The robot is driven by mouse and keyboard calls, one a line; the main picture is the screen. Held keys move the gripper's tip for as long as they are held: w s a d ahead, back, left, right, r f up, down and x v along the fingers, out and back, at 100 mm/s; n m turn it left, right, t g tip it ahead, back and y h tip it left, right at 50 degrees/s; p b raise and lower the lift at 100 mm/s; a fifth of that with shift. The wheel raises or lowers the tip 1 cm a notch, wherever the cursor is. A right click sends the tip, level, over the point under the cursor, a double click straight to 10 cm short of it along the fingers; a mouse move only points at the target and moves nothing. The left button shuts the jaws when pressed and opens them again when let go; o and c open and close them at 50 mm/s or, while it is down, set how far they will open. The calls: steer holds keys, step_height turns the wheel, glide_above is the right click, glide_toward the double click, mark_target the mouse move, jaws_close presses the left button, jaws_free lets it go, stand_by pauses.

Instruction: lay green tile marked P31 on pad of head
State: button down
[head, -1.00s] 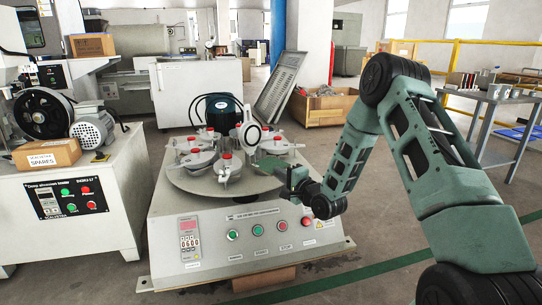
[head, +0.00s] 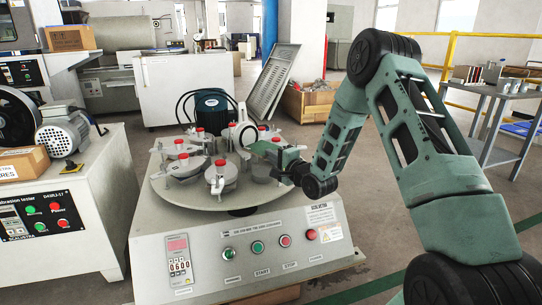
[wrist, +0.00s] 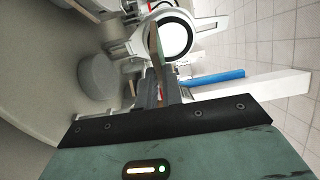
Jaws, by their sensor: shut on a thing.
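My gripper (head: 262,149) reaches from the right over the round turntable of the grey machine. In the wrist view its fingers (wrist: 160,82) are shut on a thin tile (wrist: 154,48), seen nearly edge-on; its colour and marking cannot be read. In the head view the tipped-up head (head: 248,124) stands behind the gripper's tip.
Several other heads with red knobs (head: 220,178) sit on the turntable (head: 185,200) close around my gripper. A grey cylinder (wrist: 96,76) stands nearby in the wrist view. A control panel (head: 270,248) is in front. A white bench (head: 90,205) is at left.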

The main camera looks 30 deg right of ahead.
steer(key=b, duration=0.5)
glide_above(276, 190)
steer(key=w, duration=0.2)
steer(key=shift+w+f, duration=0.1)
steer(key=shift+f, duration=2.7)
steer(key=shift+f+b, duration=0.3)
steer(key=shift+f, duration=0.95)
steer(key=shift+f, duration=0.3)
steer(key=c, duration=1.3)
jaws_free()
steer(key=shift+f, duration=0.1)
steer(key=shift+s, duration=0.2)
steer(key=shift+s+f+p, duration=0.15)
steer(key=shift+s+p, duration=0.35)
steer(key=shift+s, duration=0.35)
steer(key=shift+s+d+f+p, duration=0.15)
steer(key=shift+s+p, duration=0.2)
steer(key=shift+s, duration=1.25)
